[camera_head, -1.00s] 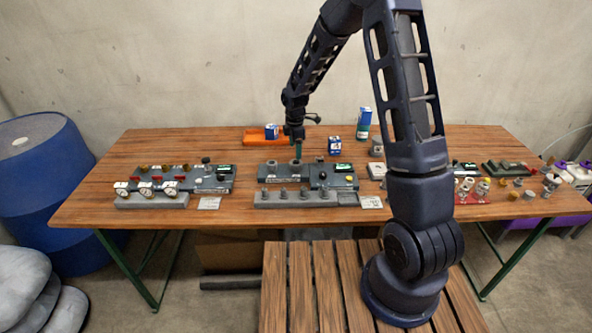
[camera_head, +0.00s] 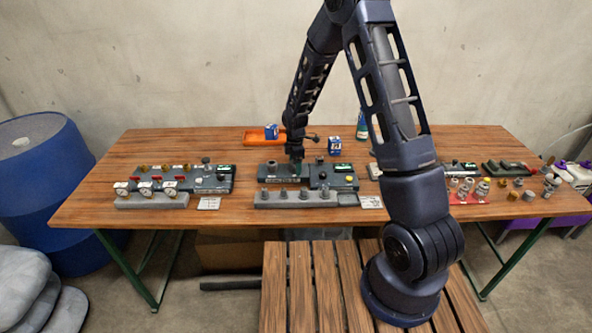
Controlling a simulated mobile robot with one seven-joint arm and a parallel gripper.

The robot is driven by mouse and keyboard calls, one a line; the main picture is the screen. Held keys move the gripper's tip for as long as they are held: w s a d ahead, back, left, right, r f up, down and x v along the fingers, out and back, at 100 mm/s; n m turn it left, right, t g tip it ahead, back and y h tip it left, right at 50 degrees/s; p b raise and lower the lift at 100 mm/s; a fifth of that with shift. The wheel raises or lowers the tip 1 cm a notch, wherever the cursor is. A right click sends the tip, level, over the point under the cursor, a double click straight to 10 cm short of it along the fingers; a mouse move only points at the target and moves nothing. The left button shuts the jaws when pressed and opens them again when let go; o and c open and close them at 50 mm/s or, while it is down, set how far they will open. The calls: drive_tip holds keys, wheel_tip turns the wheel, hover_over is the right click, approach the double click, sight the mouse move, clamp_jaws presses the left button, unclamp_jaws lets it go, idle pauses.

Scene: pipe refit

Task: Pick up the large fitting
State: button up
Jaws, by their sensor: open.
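My gripper (camera_head: 296,168) is open and points down over the middle grey board (camera_head: 284,179), at the board's left half. It covers the spot where a grey fitting stood; whether the jaws are around that fitting or just above it I cannot tell. Another grey fitting (camera_head: 271,167) stands on the same board just left of the gripper. Several smaller grey fittings (camera_head: 282,195) stand upright in a row on the grey rack (camera_head: 262,204) in front. Which one is the large fitting is too small to tell for certain.
A second board (camera_head: 212,184) with gauges in front stands at the left. More fittings (camera_head: 482,188) lie at the right, past my arm.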

drive_tip(key=c, duration=1.1)
drive_tip(key=shift+r, duration=0.1)
